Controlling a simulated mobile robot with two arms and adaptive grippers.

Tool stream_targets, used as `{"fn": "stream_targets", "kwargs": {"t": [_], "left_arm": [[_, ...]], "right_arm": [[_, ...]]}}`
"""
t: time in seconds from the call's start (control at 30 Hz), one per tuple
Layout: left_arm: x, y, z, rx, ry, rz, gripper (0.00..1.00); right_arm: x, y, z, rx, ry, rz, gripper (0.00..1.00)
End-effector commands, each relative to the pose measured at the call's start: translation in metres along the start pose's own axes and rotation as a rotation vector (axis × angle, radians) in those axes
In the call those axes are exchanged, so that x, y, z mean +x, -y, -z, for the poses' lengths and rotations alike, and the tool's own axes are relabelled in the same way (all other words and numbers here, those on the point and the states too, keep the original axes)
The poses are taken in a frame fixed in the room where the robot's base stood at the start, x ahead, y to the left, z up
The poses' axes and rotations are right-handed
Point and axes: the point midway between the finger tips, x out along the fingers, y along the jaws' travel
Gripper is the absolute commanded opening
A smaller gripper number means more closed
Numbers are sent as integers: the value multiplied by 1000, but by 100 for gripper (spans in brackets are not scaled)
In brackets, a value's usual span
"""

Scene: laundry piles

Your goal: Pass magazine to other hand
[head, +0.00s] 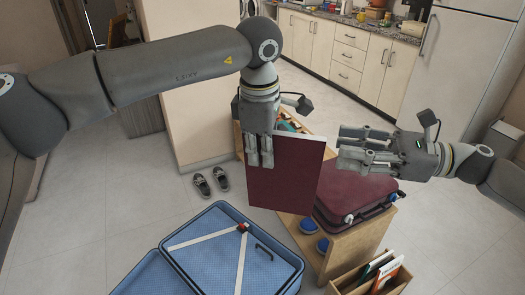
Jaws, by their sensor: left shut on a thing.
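The magazine (285,178) is a flat dark red rectangle hanging upright in the middle of the head view. My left gripper (260,160) points down and is shut on the magazine near its upper left edge. My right gripper (342,152) comes in from the right and points left. Its fingers are spread apart and empty, close to the magazine's right edge.
A wooden bench (348,262) behind the magazine carries a closed dark red suitcase (355,196). An open blue suitcase (228,255) lies in front. A wooden box (345,284) with magazines stands at the lower right. Shoes (211,181) sit on the floor, which is clear at left.

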Motion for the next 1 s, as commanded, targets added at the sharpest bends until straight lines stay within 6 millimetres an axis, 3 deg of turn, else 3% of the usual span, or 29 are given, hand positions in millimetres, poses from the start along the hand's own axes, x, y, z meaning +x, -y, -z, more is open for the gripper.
{"fn": "stream_targets", "kwargs": {"t": [0.2,0.27,0.37,0.7,0.87,1.0], "left_arm": [[-1,0,0,0,1,-1,0],[-1,0,0,0,1,-1,0],[-1,0,0,-1,1,-1,0],[-1,0,0,-1,1,-1,0],[-1,0,0,0,1,-1,0],[-1,0,0,0,1,-1,0]], "right_arm": [[-6,4,7,-17,-12,9,37],[-6,10,18,-47,-29,24,37],[-6,25,49,-128,-84,63,37],[-24,82,220,-529,-435,196,37],[-43,87,306,-691,-627,193,37],[-63,76,379,-812,-796,147,37]]}}
